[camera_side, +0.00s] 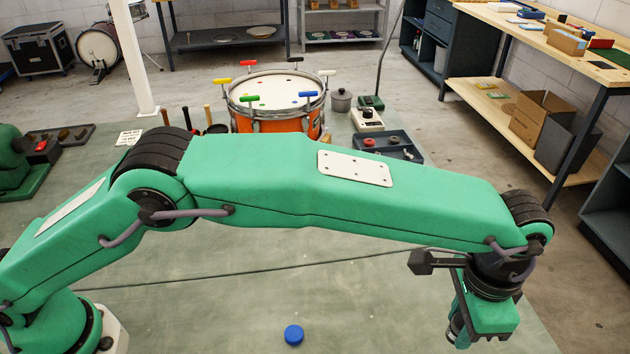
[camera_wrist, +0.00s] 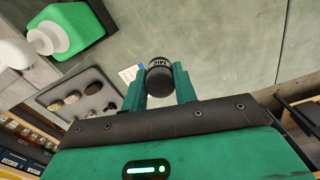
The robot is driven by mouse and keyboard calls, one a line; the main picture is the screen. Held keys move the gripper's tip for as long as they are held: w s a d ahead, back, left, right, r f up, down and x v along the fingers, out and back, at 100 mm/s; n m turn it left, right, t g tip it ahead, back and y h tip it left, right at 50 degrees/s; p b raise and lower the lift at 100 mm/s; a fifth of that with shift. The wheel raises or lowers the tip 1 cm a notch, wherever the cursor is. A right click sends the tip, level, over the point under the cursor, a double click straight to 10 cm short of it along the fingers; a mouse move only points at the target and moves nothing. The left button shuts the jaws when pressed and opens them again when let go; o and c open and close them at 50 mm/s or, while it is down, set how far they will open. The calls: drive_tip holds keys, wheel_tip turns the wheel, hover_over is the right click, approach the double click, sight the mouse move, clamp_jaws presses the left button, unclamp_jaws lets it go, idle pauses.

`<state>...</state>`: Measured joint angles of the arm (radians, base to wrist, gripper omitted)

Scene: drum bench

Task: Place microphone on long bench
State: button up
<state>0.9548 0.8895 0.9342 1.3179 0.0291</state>
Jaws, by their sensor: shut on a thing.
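The fingertips are mostly hidden there. A long wood-topped bench (camera_side: 500,22) stands at the upper right, far from my gripper; I cannot tell for certain that it is the task's bench.
A blue cap (camera_side: 294,335) lies on the green mat. An orange drum (camera_side: 275,124) with coloured T-handles stands behind my arm. A blue tray (camera_side: 388,148) sits to its right.

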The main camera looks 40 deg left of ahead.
drive_tip(key=w+a+f, duration=0.1)
drive_tip(key=w+f, duration=0.1)
drive_tip(key=w, duration=0.1)
drive_tip(key=w+a+f, duration=0.1)
drive_tip(key=w+f, duration=0.1)
drive_tip(key=w, duration=0.2)
drive_tip(key=w+f, duration=0.3)
drive_tip(key=w, duration=0.1)
drive_tip(key=shift+w+a, duration=0.1)
drive_tip(key=shift+a, duration=0.3)
drive_tip(key=shift+f, duration=2)
drive_tip(key=shift+f, duration=0.15)
drive_tip(key=o, duration=1)
drive_tip(key=shift+c, duration=0.2)
wheel_tip(320, 180, up, 8)
